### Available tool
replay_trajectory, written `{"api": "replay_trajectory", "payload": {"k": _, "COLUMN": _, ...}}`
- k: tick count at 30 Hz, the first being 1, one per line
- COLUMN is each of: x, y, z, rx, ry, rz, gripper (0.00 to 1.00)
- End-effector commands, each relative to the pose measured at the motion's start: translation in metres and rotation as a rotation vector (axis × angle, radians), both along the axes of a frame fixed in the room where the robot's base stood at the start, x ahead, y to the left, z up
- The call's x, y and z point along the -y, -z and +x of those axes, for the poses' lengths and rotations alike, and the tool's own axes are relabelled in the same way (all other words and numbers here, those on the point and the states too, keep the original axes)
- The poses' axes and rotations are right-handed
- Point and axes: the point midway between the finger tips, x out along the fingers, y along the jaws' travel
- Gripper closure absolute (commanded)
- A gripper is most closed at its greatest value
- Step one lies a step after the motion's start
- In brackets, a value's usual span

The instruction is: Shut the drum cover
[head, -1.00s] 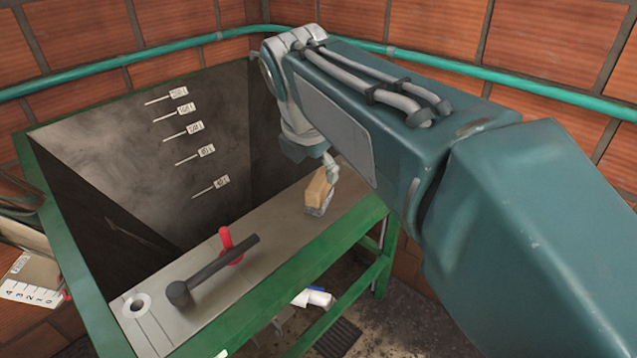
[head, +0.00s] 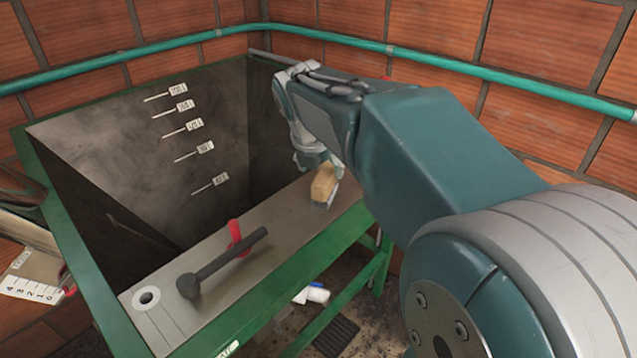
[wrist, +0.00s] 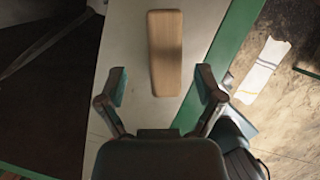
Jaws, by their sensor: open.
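I cannot clearly pick out a drum cover in either view. A grey deck (head: 215,270) runs along the front of the green-framed hopper (head: 80,230). A dark bar with a round end (head: 225,265) and a red handle (head: 238,237) are on the deck. A wooden block (head: 323,184) lies on the deck's far part; it also shows in the wrist view (wrist: 165,55). My gripper (wrist: 162,82) is open and empty over the deck, its fingers either side of the block's near end. In the head view my arm hides most of it.
A green pipe (head: 300,30) runs along the brick walls. White level labels (head: 195,125) mark the hopper's inner wall. The deck has a white-ringed hole (head: 146,298) at its near end. A white and blue item (head: 312,294) and a drain grate (head: 337,336) lie on the floor below.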

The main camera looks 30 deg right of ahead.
Motion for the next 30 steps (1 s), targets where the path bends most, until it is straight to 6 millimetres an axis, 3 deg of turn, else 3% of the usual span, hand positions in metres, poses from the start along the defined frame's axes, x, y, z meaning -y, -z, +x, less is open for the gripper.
{"api": "replay_trajectory", "payload": {"k": 4, "x": 0.009, "y": 0.019, "z": 0.005, "rx": -0.002, "ry": 0.002, "rz": 0.002, "gripper": 0.14}}
{"api": "replay_trajectory", "payload": {"k": 12, "x": 0.011, "y": 0.022, "z": 0.006, "rx": 0.0, "ry": 0.002, "rz": 0.003, "gripper": 0.14}}
{"api": "replay_trajectory", "payload": {"k": 13, "x": 0.01, "y": 0.022, "z": 0.006, "rx": 0.0, "ry": 0.003, "rz": 0.002, "gripper": 0.19}}
{"api": "replay_trajectory", "payload": {"k": 18, "x": 0.009, "y": 0.022, "z": 0.006, "rx": 0.001, "ry": 0.002, "rz": 0.001, "gripper": 0.95}}
{"api": "replay_trajectory", "payload": {"k": 19, "x": 0.008, "y": 0.022, "z": 0.006, "rx": 0.001, "ry": 0.002, "rz": 0.001, "gripper": 1.0}}
{"api": "replay_trajectory", "payload": {"k": 30, "x": 0.01, "y": 0.021, "z": 0.006, "rx": 0.0, "ry": 0.003, "rz": 0.002, "gripper": 1.0}}
